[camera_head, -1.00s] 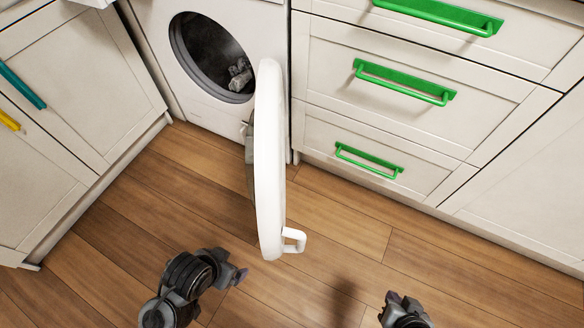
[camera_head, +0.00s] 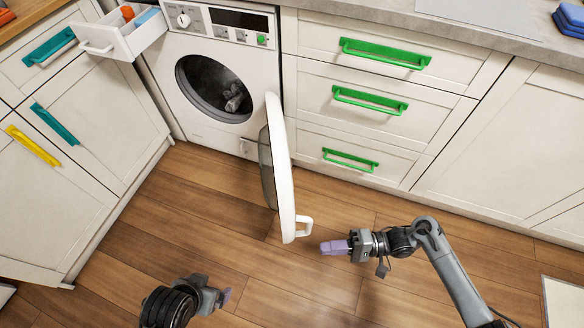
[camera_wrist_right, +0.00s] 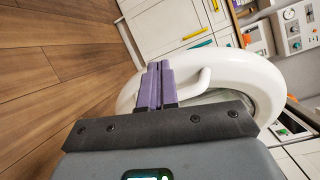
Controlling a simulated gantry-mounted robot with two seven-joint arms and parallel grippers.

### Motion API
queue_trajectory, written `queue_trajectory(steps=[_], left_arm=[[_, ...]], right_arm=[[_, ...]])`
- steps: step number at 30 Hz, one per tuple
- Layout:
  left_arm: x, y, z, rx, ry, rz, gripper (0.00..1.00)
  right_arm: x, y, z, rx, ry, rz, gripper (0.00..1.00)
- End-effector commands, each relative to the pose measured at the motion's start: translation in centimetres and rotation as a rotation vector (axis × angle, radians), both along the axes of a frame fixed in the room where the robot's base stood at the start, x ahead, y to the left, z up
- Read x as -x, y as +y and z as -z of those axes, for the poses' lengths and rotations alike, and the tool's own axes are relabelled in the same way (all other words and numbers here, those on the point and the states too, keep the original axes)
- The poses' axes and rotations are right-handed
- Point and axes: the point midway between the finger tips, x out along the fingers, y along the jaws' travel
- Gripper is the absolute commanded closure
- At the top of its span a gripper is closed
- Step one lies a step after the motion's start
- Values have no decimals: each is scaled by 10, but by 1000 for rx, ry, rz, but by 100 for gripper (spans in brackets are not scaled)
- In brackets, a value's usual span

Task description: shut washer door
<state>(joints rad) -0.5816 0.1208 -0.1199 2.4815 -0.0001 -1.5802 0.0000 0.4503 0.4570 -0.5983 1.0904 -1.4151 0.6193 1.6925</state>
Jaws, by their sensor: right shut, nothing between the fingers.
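The white washer (camera_head: 215,75) stands against the back cabinets. Its round white door (camera_head: 281,170) is swung wide open and points out into the room. A white handle (camera_head: 304,226) sticks out near the door's lower free edge. My right gripper (camera_head: 328,247) is shut and empty, a little to the right of the handle and apart from it in the head view. In the right wrist view the shut purple fingers (camera_wrist_right: 156,86) appear in front of the door (camera_wrist_right: 262,75), beside its handle (camera_wrist_right: 195,87). My left gripper (camera_head: 222,298) is low at the left; its finger state is unclear.
Grey items (camera_head: 233,98) lie inside the drum. The detergent drawer (camera_head: 122,38) is pulled out at the upper left. Cabinets with green handles (camera_head: 350,160) stand right of the washer. The wooden floor (camera_head: 200,215) in front is clear.

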Motion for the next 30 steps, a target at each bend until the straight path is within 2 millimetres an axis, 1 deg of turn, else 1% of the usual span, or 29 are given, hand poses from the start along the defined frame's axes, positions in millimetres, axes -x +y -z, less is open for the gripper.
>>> queue_trajectory(steps=[1,2,3,5,6,9,12,15,20,23,30], left_arm=[[0,0,-22,0,0,0,6],[0,0,-28,0,0,0,6],[0,0,-34,0,0,0,6],[0,0,-43,0,0,0,6],[0,0,-48,0,0,0,6],[-1,0,-57,0,-1,0,6],[-1,0,-62,0,-2,0,6],[-1,0,-63,0,-3,0,6],[-1,0,-61,0,-2,0,6],[-1,0,-59,0,-1,0,6],[-1,0,-51,0,-1,0,6]], right_arm=[[-25,-15,-36,35,-29,4,100],[-38,-22,-49,54,-46,6,100],[-54,-30,-67,72,-74,12,100],[-76,-40,-94,95,-119,23,100],[-88,-44,-112,104,-151,26,100],[-112,-50,-152,118,-220,32,100],[-126,-53,-178,122,-265,39,100],[-132,-51,-190,120,-288,40,100],[-133,-37,-190,119,-295,36,100],[-132,-23,-187,117,-295,38,100],[-129,21,-178,116,-295,38,100]])
